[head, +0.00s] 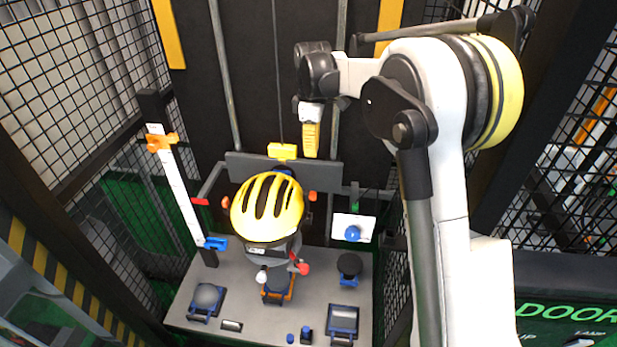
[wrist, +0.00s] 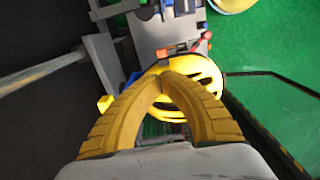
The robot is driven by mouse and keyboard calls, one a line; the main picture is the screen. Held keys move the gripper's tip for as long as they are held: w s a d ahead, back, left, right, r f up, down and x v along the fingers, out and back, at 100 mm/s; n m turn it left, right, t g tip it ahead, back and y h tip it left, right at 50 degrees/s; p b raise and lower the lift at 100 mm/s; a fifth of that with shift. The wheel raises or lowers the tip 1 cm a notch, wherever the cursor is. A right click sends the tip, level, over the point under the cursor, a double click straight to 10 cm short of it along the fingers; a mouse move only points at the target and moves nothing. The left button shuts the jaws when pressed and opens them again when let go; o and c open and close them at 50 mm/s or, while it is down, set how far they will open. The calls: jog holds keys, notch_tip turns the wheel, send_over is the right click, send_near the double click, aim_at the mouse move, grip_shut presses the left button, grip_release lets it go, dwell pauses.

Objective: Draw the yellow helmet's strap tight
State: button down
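The yellow helmet (head: 267,208), with dark vents, sits on a dark headform on the grey base plate. In the wrist view the helmet (wrist: 208,76) shows partly behind my fingers. A red knob (head: 302,268) and a pale knob (head: 261,276) show below the helmet. I cannot tell whether either belongs to the strap, and I cannot make out the strap clearly. My gripper (head: 311,155) hangs above and to the right of the helmet, apart from it. In the wrist view the gripper's yellow fingers (wrist: 163,76) meet at their tips with nothing seen between them.
A grey crossbar (head: 325,172) with a yellow block (head: 282,151) stands behind the helmet. A white upright scale (head: 175,185) is on the left. A white panel with a blue knob (head: 352,233) is on the right. Black mesh walls (head: 65,85) enclose the tower.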

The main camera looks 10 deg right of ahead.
aim_at(311, 196)
notch_tip(311, 196, down, 14)
jog(key=shift+w+f+b, duration=0.15)
jog(key=shift+f+b, duration=0.05)
jog(key=shift+b, duration=0.85)
notch_tip(311, 196, down, 4)
jog(key=b, duration=0.2)
jog(key=shift+f+b, duration=0.15)
jog(key=shift+b, duration=0.2)
jog(key=shift+r, duration=0.25)
